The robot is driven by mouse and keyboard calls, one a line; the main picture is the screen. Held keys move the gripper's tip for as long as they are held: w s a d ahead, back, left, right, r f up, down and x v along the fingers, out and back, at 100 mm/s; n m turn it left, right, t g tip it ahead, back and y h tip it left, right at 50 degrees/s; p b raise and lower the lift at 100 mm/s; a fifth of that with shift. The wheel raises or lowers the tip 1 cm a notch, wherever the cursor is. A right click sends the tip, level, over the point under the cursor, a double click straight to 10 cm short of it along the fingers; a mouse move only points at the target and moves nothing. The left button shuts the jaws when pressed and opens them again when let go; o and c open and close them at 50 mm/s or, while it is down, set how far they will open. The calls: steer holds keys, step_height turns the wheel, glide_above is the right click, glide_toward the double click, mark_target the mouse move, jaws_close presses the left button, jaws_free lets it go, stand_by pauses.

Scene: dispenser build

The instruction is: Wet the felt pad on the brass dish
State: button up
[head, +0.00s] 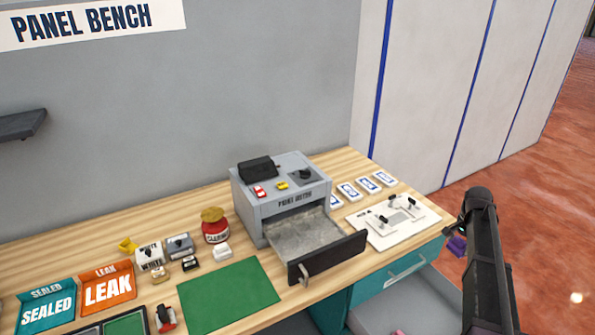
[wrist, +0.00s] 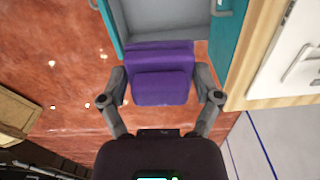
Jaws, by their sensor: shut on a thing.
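My gripper (wrist: 162,92) is shut on a purple block (wrist: 160,80), one finger on each side of it. In the head view the purple block (head: 456,246) shows at the end of my arm, off the right end of the bench and above the red floor. Two small dark and brass-coloured pieces, one on the left (head: 161,263) and one on the right (head: 190,264), sit on the bench. I cannot tell which is the brass dish, and no felt pad can be made out. A red jar (head: 215,232) with a yellowish top stands behind them.
A grey machine (head: 282,187) stands mid-bench with its tray (head: 305,238) pulled out. A green mat (head: 228,292) lies in front. A white board (head: 385,230) with black handles is at right. Below, a teal drawer (wrist: 222,45) stands open.

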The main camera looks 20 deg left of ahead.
mark_target(462, 240)
step_height(462, 240, up, 19)
steer(key=p, duration=1.7)
steer(key=shift+d+f, duration=0.1)
steer(key=shift+d, duration=0.05)
